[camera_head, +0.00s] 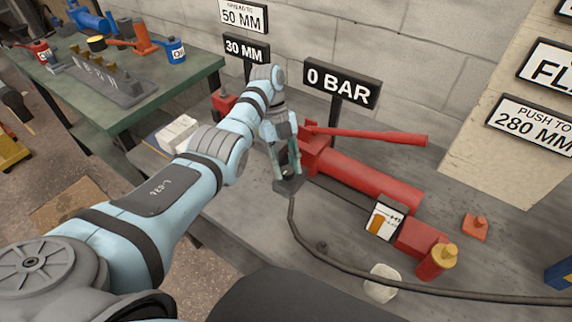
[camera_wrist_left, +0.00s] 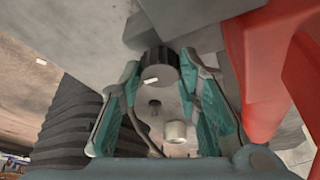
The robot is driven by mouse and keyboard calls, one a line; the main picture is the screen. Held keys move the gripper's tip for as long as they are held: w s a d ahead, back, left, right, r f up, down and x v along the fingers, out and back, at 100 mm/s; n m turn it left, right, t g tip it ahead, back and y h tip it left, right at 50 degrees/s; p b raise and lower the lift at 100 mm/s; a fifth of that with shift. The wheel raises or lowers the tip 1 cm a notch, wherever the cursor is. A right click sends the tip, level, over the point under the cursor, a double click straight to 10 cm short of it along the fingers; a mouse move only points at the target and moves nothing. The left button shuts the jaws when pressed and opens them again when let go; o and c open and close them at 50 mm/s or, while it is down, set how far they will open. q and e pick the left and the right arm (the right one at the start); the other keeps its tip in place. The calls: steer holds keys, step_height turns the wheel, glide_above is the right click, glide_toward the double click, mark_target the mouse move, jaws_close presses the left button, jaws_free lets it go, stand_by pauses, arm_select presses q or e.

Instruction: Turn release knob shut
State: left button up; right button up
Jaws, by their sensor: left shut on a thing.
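The red hand pump (camera_head: 370,182) lies on the grey bench, with its long red lever (camera_head: 370,135) above it. My left gripper (camera_head: 286,172) points down at the pump's left end. In the left wrist view, a dark ribbed knob with a white mark (camera_wrist_left: 158,68) sits between the teal fingertips of my left gripper (camera_wrist_left: 162,80), which are shut on it. Red pump parts (camera_wrist_left: 262,70) rise on the right of that view. In the head view the fingers largely hide the knob. My right gripper is not in view.
A black "0 BAR" sign (camera_head: 341,83) stands behind the pump. A black hose (camera_head: 330,262) runs along the bench in front. A green table (camera_head: 120,110) is at left.

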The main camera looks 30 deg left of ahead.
arm_select(q)
steer(key=o, duration=1.1)
steer(key=shift+o, duration=0.2)
steer(key=v, duration=0.7)
steer(key=shift+r, duration=0.25)
steer(key=shift+a, duration=0.1)
